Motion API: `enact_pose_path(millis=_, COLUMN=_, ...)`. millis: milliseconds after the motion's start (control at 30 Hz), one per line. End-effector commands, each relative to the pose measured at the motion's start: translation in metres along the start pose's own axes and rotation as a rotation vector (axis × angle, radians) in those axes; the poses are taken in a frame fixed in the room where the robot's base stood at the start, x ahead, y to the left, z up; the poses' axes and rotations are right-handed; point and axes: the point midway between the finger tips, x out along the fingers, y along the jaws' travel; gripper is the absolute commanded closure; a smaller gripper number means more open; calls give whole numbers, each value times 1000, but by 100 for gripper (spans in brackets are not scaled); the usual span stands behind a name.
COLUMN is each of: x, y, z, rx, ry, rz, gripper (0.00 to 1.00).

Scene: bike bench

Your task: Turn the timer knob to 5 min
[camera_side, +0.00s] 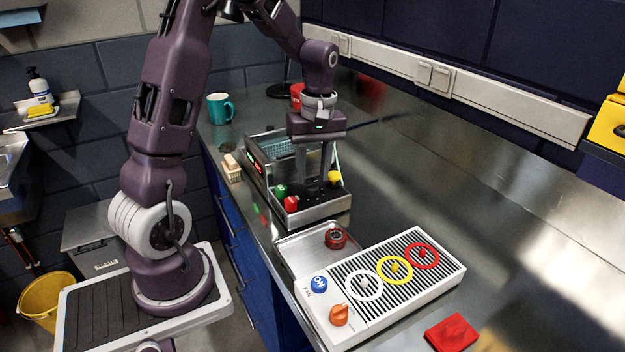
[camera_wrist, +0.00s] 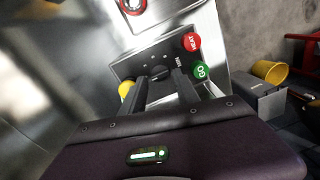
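The timer knob (camera_wrist: 159,72) is a small dark knob on the black front panel of the metal heating machine (camera_side: 258,160), with "MIN" lettering beside it in the wrist view. My gripper (camera_wrist: 160,77) points down at it, one finger on each side, fingertips at or just above it. The fingers are apart; contact with the knob is not clear. In the side view my gripper (camera_side: 313,180) is over the panel and its fingers mostly hide the knob. The knob's pointer and setting cannot be read.
A green GO button (camera_wrist: 201,71), a red HEAT button (camera_wrist: 191,42) and a yellow button (camera_wrist: 126,88) flank the knob closely.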

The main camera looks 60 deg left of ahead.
Motion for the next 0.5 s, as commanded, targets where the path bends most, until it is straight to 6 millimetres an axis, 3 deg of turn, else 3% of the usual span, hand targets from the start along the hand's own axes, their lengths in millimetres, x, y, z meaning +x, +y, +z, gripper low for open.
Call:
enact_pose_path(millis=167, x=22, y=0, z=1, rx=2, ry=-1, rz=0, gripper=63)
enact_pose_path(millis=433, x=25, y=0, z=1, rx=3, ry=0, rz=1, gripper=63)
enact_pose_path(millis=500, x=25, y=0, z=1, rx=3, ry=0, rz=2, gripper=77)
